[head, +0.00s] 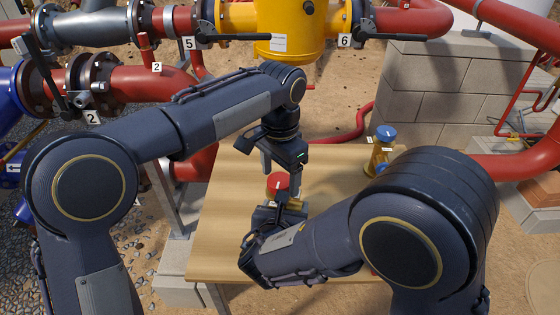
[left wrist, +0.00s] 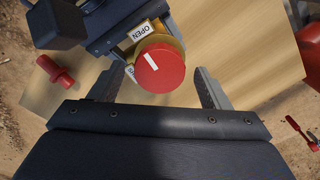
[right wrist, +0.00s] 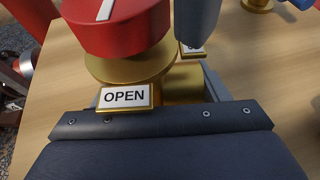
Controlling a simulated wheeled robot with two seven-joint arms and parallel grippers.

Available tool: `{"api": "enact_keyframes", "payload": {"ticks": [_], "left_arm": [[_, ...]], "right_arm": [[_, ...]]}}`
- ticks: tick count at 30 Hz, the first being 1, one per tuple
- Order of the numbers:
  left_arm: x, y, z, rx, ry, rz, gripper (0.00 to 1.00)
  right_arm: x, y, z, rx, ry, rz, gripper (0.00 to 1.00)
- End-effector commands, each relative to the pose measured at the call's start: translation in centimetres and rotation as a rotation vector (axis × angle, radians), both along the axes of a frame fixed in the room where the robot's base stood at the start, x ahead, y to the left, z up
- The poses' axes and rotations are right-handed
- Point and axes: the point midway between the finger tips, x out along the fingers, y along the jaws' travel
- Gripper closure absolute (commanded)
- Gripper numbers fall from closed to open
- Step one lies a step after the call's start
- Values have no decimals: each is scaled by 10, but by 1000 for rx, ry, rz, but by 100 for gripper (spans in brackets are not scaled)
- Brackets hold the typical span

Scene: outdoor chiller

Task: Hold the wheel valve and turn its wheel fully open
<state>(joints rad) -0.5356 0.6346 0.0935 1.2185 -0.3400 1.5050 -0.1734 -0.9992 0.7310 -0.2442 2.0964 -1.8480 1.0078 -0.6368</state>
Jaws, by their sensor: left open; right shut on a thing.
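The wheel valve's red wheel (head: 278,182) with a white stripe stands over the table; it also shows in the left wrist view (left wrist: 165,72). Its brass body (right wrist: 185,84) sits below the wheel, with an OPEN plate (right wrist: 124,97) and a second, partly hidden plate. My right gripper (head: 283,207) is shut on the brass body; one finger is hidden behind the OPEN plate. My left gripper (head: 284,166) is open above the wheel, its fingers on either side of it in the left wrist view. Whether they touch it is unclear. The stripe points towards the plate side, not squarely at OPEN.
A brass valve with a blue wheel (head: 386,133) stands at the table's back right. The wooden table (head: 225,235) is mostly bare. A red part (left wrist: 56,72) shows at left in the left wrist view. Red pipes and a yellow vessel (head: 285,30) stand behind, with block walls at right.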

Motion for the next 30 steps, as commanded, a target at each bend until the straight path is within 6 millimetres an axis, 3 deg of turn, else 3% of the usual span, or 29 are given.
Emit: {"api": "enact_keyframes", "payload": {"ticks": [15, 21, 30], "left_arm": [[1, -1, 97, -2, -3, 0, 29], [0, 0, 114, -2, -1, 0, 29], [0, 0, 116, -1, -1, 0, 29]], "right_arm": [[0, 0, 1, 0, -1, -1, 76], [0, 0, 1, 0, -1, -1, 76], [1, 0, 1, 0, -1, -1, 76]]}}
